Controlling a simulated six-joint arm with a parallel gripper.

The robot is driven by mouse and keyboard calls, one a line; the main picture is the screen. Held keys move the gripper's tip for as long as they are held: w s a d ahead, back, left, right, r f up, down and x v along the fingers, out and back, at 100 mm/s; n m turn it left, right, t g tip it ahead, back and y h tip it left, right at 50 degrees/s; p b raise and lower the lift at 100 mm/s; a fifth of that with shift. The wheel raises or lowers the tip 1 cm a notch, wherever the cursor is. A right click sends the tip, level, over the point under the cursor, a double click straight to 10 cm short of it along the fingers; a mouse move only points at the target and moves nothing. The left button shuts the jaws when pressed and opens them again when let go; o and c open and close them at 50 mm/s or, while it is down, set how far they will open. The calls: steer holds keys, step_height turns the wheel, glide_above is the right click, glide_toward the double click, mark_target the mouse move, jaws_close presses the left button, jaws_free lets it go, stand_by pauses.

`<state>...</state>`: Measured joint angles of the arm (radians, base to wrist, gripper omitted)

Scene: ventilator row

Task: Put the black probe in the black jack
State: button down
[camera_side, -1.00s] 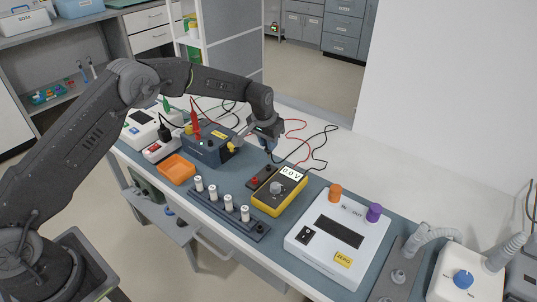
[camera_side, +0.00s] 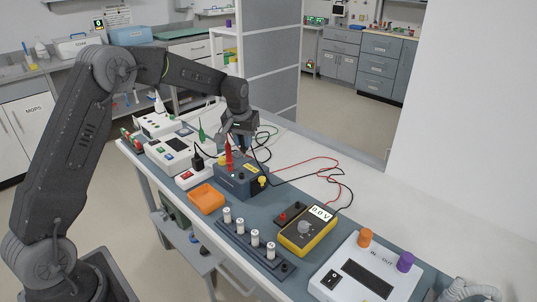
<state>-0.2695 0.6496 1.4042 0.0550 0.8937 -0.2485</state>
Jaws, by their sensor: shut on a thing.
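My gripper (camera_side: 243,138) is shut above the back side of the blue-grey box (camera_side: 232,184), apart from its top. The black probe appears to be in its jaws, but it is hard to tell from the dark fingers. A thin black lead (camera_side: 262,140) loops beside the jaws. The red probe (camera_side: 228,153) stands upright in the box, just left of my gripper. The black jack on the box cannot be made out. The yellow multimeter (camera_side: 312,236) lies to the right and reads about 0.0 V; a dark panel with a red and a black spot lies beside it.
An orange tray (camera_side: 206,199) and a rack of white cylinders (camera_side: 250,243) stand in front. White instruments (camera_side: 168,150) and a power strip (camera_side: 194,178) are at left. A white device with orange and purple knobs (camera_side: 365,270) is at right. Red and black leads cross the bench behind the multimeter.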

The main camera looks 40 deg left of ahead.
steer(key=shift+s+a+r, duration=0.25)
steer(key=shift+s+a, duration=0.2)
steer(key=shift+a, duration=0.05)
glide_above(242, 178)
steer(key=shift+w+a+f, duration=0.1)
steer(key=shift+f, duration=0.95)
steer(key=shift+w+a+f, duration=0.1)
steer(key=shift+a+f, duration=0.05)
steer(key=shift+f, duration=0.9)
steer(key=shift+w+a+f, duration=0.1)
steer(key=shift+f, duration=0.95)
steer(key=shift+f, duration=0.95)
steer(key=c, duration=0.9)
jaws_free()
